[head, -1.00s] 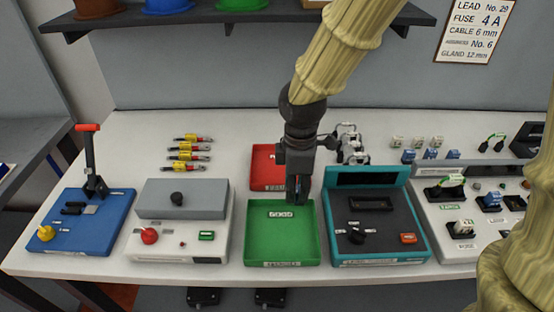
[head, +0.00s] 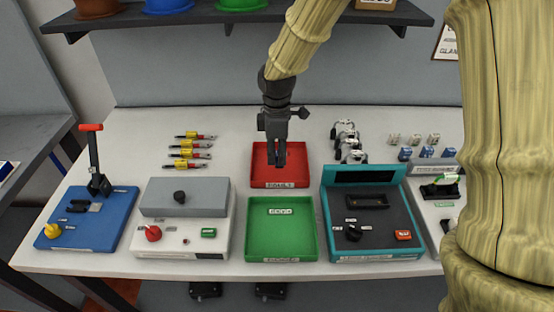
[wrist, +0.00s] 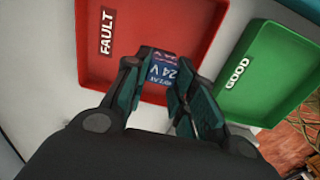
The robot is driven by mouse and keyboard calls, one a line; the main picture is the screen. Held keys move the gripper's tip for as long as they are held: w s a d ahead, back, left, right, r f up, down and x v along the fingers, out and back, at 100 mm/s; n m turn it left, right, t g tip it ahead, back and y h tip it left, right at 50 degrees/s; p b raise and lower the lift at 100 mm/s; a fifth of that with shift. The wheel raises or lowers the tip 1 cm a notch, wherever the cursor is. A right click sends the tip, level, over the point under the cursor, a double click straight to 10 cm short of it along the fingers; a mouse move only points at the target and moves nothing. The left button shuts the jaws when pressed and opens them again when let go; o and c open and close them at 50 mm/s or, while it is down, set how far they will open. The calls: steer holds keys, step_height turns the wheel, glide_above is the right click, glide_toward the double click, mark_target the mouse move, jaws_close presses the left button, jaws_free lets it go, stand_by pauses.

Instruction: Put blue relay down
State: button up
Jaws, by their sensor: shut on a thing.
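My gripper (head: 277,160) is over the red tray (head: 297,176), fingers pointing down. The wrist view shows the red tray (wrist: 178,22) with a "FAULT" label behind the relay. I cannot tell whether the relay touches the tray floor. In the head view the relay is hidden by the fingers. The green tray (head: 282,245) stands nearer the front edge and is labelled "GOOD" in the wrist view (wrist: 262,60); a small labelled piece lies in it.
A teal tester (head: 375,225) stands right of the green tray, a grey-and-white box (head: 185,215) left of it. Yellow-and-red parts (head: 188,154) lie left of the red tray.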

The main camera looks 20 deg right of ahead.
mark_target(277, 161)
steer(key=shift+s+f+p, duration=0.1)
steer(key=shift+f+p, duration=0.2)
steer(key=shift+f, duration=1.35)
steer(key=shift+f, duration=0.1)
steer(key=o, duration=0.9)
step_height(277, 161, up, 12)
steer(key=shift+r+b, duration=0.15)
steer(key=shift+b, duration=0.55)
